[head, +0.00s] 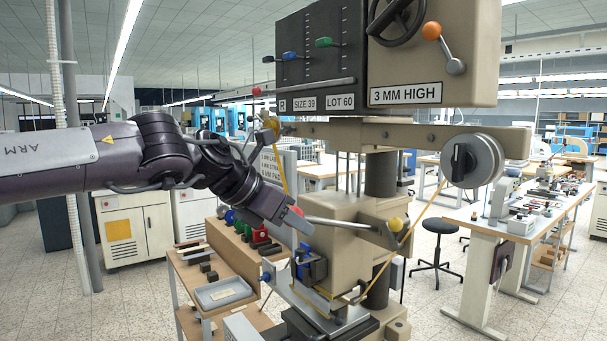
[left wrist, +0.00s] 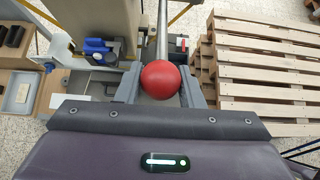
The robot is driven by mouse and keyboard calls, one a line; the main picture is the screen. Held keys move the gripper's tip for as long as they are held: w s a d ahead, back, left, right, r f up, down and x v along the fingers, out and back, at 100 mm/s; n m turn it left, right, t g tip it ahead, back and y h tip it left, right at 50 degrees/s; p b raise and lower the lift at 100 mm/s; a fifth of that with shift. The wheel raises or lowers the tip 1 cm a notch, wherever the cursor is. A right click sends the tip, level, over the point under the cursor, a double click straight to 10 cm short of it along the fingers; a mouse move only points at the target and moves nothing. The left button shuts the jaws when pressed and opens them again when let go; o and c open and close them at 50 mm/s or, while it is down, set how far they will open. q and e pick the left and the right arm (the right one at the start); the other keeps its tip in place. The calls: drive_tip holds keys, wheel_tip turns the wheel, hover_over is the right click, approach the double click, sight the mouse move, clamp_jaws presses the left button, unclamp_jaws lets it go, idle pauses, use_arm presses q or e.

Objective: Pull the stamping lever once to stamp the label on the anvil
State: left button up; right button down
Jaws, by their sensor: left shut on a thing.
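The stamping lever shows in the head view as a metal rod (head: 340,225) running left from the press body (head: 345,245). My left gripper (head: 297,214) is at its left end. In the left wrist view a red ball knob (left wrist: 160,80) sits between the two fingers, and the rod (left wrist: 162,35) runs away from it. The gripper is shut on this knob. Below and right of the gripper is a blue part (head: 312,266) at the press front, above a dark base (head: 335,325). I cannot make out the label on the anvil. My right gripper is not in view.
A wooden bench (head: 230,250) with a grey tray (head: 222,292) and coloured stamps stands left of the press. Wooden pallets (left wrist: 265,75) lie right of the lever in the left wrist view. A white workbench (head: 500,230) stands at right.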

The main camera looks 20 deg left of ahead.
use_arm(q)
drive_tip(key=shift+w+d+r+p, duration=0.1)
drive_tip(key=shift+w+r+p, duration=0.1)
drive_tip(key=shift+r+p, duration=0.6)
drive_tip(key=shift+w+d+r+p, duration=0.15)
drive_tip(key=shift+r+p, duration=0.25)
drive_tip(key=shift+r, duration=0.7)
drive_tip(key=shift+w+d+r+p, duration=0.1)
drive_tip(key=shift+w+r+p, duration=0.2)
drive_tip(key=shift+r+p, duration=0.3)
drive_tip(key=shift+w+d+r+p, duration=0.15)
drive_tip(key=shift+w+r+p, duration=0.15)
drive_tip(key=shift+r+p, duration=0.3)
drive_tip(key=shift+w+d+r+p, duration=0.1)
drive_tip(key=shift+w+r+p, duration=0.3)
drive_tip(key=shift+r, duration=0.35)
drive_tip(key=shift+s, duration=0.1)
drive_tip(key=o, duration=0.7)
drive_tip(key=shift+r, duration=0.1)
drive_tip(key=o, duration=0.5)
drive_tip(key=shift+s, duration=0.2)
drive_tip(key=shift+f, duration=0.2)
drive_tip(key=shift+f, duration=0.1)
